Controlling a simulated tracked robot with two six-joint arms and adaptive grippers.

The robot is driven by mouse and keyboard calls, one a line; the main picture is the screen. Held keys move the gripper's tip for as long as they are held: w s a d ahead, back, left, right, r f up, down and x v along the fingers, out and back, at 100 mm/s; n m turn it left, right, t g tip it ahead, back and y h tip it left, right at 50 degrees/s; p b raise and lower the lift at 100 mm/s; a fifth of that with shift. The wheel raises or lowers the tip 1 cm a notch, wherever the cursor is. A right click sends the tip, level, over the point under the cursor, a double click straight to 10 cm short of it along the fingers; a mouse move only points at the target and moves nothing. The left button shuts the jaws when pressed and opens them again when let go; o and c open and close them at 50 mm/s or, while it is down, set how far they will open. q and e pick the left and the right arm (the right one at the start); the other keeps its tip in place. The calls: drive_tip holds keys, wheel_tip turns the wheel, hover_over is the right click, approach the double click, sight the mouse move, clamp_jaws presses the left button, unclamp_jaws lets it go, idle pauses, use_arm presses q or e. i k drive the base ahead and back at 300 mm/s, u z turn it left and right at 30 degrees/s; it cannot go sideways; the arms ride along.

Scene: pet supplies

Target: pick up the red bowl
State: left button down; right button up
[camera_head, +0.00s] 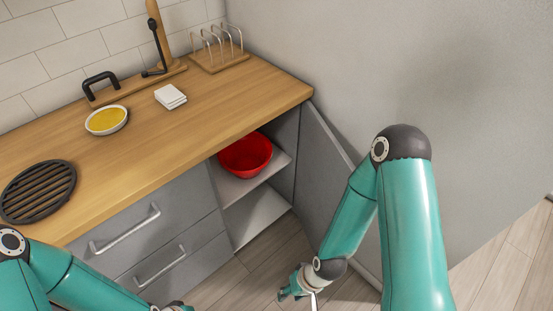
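The red bowl (246,155) sits upright on the upper shelf (234,186) of an open cabinet under the wooden counter. The counter's edge hides a small part of its back. My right gripper (289,291) is low at the bottom centre, in front of the cabinet and near the open door, well below and apart from the bowl. It is small in view, and I cannot tell whether its fingers are open or shut. My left arm comes in at the bottom left; its wrist is cut off by the lower edge and its gripper is out of view.
The grey cabinet door (324,156) stands open to the right of the bowl. Grey drawers (150,235) with handles are to the left. The wooden counter (165,140) holds a black round grate (38,191), a yellow-filled dish (106,120), white squares (170,96) and a wire rack (219,50).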

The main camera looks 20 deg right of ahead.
sight(247, 158)
drive_tip(key=z, duration=0.25)
drive_tip(key=i, duration=0.7)
drive_tip(key=u, duration=0.75)
drive_tip(key=k, duration=0.65)
drive_tip(key=u, duration=0.25)
drive_tip(key=i, duration=0.5)
drive_tip(key=z, duration=0.1)
